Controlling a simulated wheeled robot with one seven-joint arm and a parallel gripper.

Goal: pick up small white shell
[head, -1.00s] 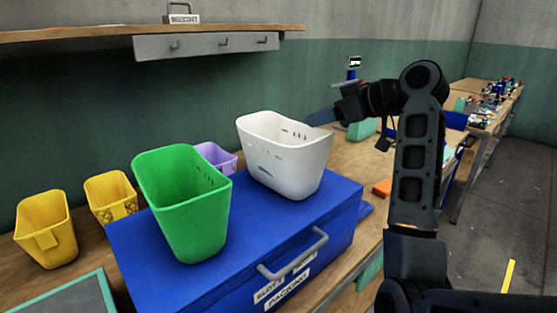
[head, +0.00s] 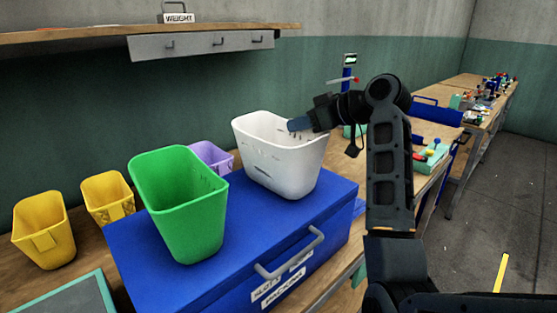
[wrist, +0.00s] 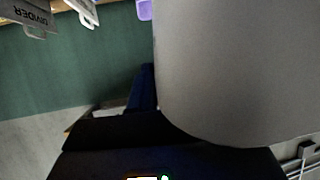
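The small white shell (head: 284,165) is a tapered, open-topped bin with slots in its wall. It stands upright on the blue case, right of the green bin. My gripper (head: 298,124) reaches in from the right, with its blue fingertip overlapping the shell's right rim in the head view. I cannot tell whether it touches the rim or whether the fingers are apart. In the wrist view a large, plain grey-white surface, likely the shell (wrist: 235,70), fills the right side at close range. The gripper's fingers are not clear there.
A green bin (head: 180,205) stands on the blue case (head: 130,270), close left of the shell. A purple bin (head: 213,158) and yellow bins (head: 45,230) stand behind and left. A shelf (head: 100,36) runs above. A mint tray (head: 430,155) of coloured parts sits right of my arm.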

